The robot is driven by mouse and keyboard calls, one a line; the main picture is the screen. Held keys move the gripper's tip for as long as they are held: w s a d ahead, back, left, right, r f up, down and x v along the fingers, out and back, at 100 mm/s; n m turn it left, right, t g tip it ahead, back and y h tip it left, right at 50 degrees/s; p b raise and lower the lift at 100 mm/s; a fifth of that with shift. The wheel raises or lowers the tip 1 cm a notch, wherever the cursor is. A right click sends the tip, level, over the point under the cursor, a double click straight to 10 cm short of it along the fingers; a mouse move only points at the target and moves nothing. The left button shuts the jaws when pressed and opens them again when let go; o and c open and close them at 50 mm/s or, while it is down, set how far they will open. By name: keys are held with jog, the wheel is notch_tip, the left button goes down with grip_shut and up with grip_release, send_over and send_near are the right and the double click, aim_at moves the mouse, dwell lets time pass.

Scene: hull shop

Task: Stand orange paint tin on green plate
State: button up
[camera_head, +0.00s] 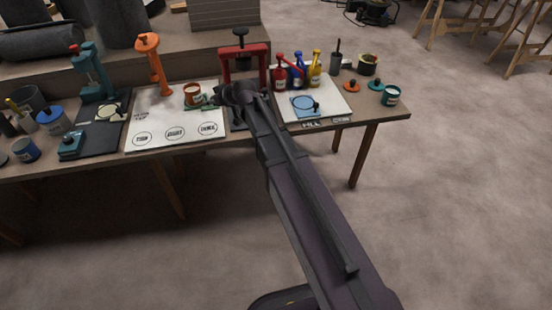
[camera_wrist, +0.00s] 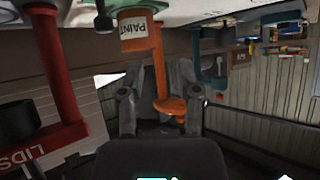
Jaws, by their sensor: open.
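The orange paint tin (camera_head: 193,92) with a pale label stands upright on the light mat in the head view. The green plate (camera_head: 200,105) shows as a thin green edge beneath it, and the tin appears to rest on it. The wrist view is upside down; there the tin (camera_wrist: 134,31), labelled PAINT, is beyond the fingers. My gripper (camera_wrist: 159,103) is open with no tin between its fingers. In the head view my gripper (camera_head: 219,97) is just right of the tin; my arm hides part of that area.
An orange stand (camera_head: 154,65) rises behind and left of the tin. A red LIDS stand (camera_head: 244,62) is close behind my gripper. Several bottles (camera_head: 297,74) and a blue plate (camera_head: 304,105) are to the right. The mat's front, with printed circles (camera_head: 175,133), is clear.

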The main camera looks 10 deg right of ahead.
jog(key=s+d+f+m+g+h, duration=0.3)
jog(key=s+d, duration=0.6)
jog(key=s, duration=0.5)
jog(key=s+d+f+m+g+h, duration=0.4)
jog(key=s+d, duration=0.5)
jog(key=s, duration=0.4)
jog(key=shift+s+f+g+h, duration=0.4)
jog(key=shift+f+g, duration=0.4)
jog(key=shift+f, duration=0.1)
